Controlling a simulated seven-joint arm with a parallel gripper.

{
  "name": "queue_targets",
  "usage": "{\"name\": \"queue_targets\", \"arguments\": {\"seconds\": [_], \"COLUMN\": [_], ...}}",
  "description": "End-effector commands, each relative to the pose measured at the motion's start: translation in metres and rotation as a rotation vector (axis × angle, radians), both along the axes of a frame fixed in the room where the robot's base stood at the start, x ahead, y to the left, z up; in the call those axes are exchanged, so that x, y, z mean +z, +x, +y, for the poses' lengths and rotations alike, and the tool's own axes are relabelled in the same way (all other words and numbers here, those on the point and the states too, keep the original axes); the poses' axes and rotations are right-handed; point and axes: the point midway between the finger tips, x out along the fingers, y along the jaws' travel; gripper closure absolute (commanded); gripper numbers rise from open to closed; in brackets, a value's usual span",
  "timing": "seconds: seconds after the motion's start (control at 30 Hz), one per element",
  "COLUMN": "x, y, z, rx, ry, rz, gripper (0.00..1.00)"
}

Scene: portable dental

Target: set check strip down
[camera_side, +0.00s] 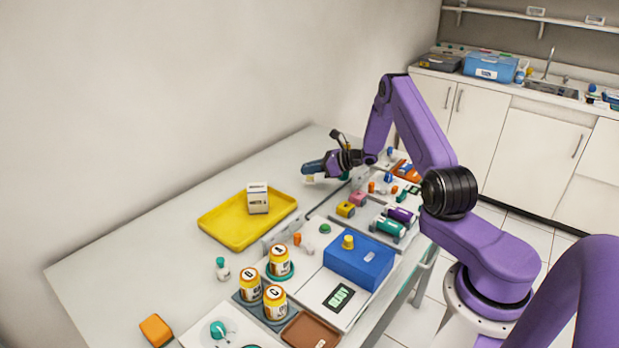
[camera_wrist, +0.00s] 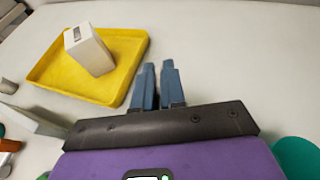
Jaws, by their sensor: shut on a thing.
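My gripper (camera_side: 308,169) reaches out over the far part of the table, its fingers pointing left. In the wrist view the two blue-grey fingers (camera_wrist: 157,84) are nearly together with a narrow gap. A small pale piece (camera_side: 309,179) shows at the fingertips in the side view, which looks like the check strip held in the jaws. The strip cannot be made out in the wrist view. I cannot tell how far above the table it is.
A yellow tray (camera_side: 222,226) with a white box (camera_side: 257,198) on it lies to the left. A blue box (camera_side: 358,262), labelled jars (camera_side: 279,260) and a brown tray (camera_side: 309,331) stand nearer. Coloured tubes (camera_side: 388,228) lie to the right. The table's left strip is mostly bare.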

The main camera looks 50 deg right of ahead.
Motion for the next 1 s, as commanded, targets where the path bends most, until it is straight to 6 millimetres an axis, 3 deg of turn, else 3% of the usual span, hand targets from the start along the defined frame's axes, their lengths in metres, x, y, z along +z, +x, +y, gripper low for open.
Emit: {"name": "queue_targets", "arguments": {"seconds": [0.3, 0.77, 0.8, 0.83, 1.0], "x": [-0.033, -0.039, -0.039, -0.039, -0.039], "y": [0.004, 0.004, 0.004, 0.004, 0.004], "z": [-0.002, -0.002, -0.002, -0.002, -0.002], "rx": [0.000, 0.000, -0.001, -0.001, 0.000], "ry": [0.000, 0.000, -0.001, -0.001, -0.001], "rz": [0.001, 0.000, 0.000, 0.000, 0.000], "gripper": [1.00, 1.00, 0.77, 0.67, 0.64]}}
